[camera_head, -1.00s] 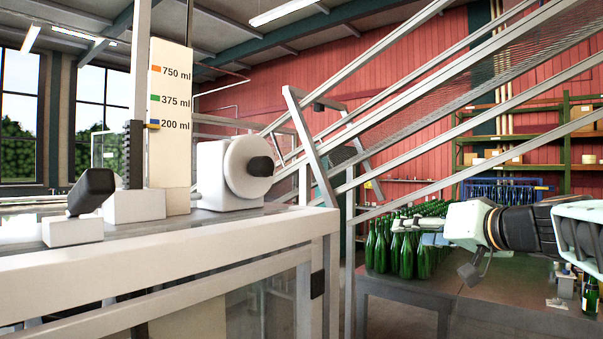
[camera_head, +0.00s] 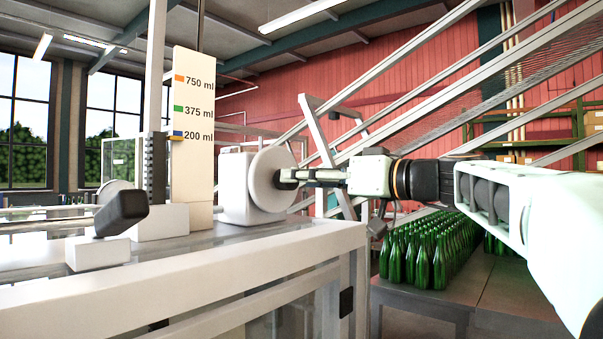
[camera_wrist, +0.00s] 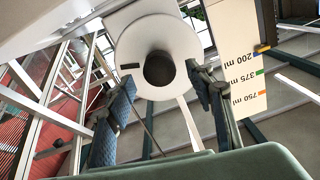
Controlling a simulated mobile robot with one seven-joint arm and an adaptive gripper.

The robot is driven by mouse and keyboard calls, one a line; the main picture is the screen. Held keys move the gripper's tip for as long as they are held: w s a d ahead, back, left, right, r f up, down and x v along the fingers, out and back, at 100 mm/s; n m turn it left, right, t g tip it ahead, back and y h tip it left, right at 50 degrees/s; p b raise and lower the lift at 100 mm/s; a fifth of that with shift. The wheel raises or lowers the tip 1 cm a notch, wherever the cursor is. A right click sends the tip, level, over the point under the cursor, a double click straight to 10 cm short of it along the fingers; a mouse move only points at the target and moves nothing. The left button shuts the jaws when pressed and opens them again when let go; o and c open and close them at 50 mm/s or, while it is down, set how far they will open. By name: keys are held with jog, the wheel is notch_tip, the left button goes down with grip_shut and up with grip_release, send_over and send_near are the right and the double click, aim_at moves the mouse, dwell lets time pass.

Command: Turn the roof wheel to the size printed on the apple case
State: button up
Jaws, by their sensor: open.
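The white roof wheel (camera_head: 270,180) with its dark central knob (camera_head: 284,180) is on a white housing on top of the machine. The wrist view shows the wheel (camera_wrist: 178,35) and the knob (camera_wrist: 160,69) from the front. My gripper (camera_head: 293,178) is at the knob; in the wrist view its open fingers (camera_wrist: 161,78) are on either side of the knob. I cannot tell whether they touch it. The scale board (camera_head: 193,150) reads 750, 375 and 200 ml. A small pointer (camera_wrist: 262,47) stands at the 200 ml mark. I cannot make out an apple case.
A dark-handled crank or lever (camera_head: 121,212) sits on the machine top (camera_head: 200,262) at left. Many green bottles (camera_head: 425,250) stand on a table at right. Sloping metal rails (camera_head: 420,110) rise behind my arm.

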aim_at(294, 188)
jog(key=shift+p+x, duration=0.3)
jog(key=shift+x, duration=1.3)
jog(key=shift+c, duration=0.2)
grip_shut()
